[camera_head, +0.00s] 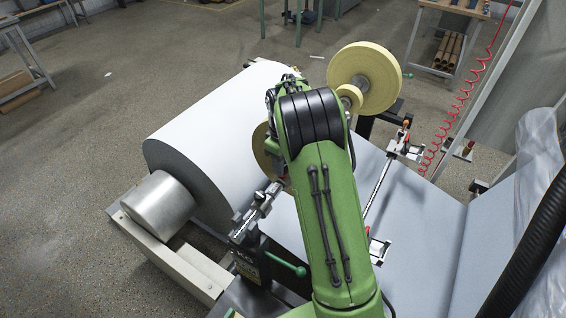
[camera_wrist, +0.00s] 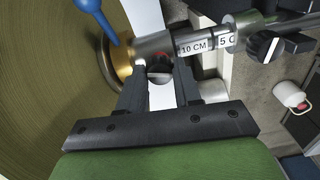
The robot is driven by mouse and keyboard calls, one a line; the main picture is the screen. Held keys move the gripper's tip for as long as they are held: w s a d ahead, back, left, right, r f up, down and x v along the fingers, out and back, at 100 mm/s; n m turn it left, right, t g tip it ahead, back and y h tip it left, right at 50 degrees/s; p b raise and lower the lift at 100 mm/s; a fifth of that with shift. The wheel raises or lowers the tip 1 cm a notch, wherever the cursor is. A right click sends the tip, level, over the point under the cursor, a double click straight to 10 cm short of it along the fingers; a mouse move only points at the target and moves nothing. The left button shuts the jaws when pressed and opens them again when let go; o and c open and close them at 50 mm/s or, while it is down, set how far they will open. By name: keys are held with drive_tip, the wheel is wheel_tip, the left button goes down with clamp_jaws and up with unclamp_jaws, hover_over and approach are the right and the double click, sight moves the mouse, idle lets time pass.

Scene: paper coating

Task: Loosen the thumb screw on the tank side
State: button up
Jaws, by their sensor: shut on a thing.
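In the wrist view my gripper (camera_wrist: 160,72) is shut on a dark round thumb screw (camera_wrist: 160,76) with a white line across it and some red at its top edge. The fingers stand on either side of this screw. It sits on a metal shaft (camera_wrist: 206,43) marked "10 CM", close to a brass collar (camera_wrist: 120,62). A second dark thumb screw (camera_wrist: 265,47) with a white line sits farther right on the same shaft, apart from my fingers. In the head view my green arm hides the gripper and the held screw.
A large tan roll face (camera_wrist: 50,90) fills the left of the wrist view, with a blue handle (camera_wrist: 96,20) in front. In the head view a big white paper roll (camera_head: 215,140) lies left of my arm, and a yellow roll (camera_head: 365,78) stands behind it.

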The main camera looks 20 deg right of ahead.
drive_tip(key=shift+w+n, duration=0.1)
drive_tip(key=shift+n, duration=0.5)
drive_tip(key=o, duration=1)
drive_tip(key=shift+o, duration=0.2)
wheel_tip(320, 180, up, 16)
drive_tip(key=p, duration=0.3)
drive_tip(key=shift+f, duration=0.1)
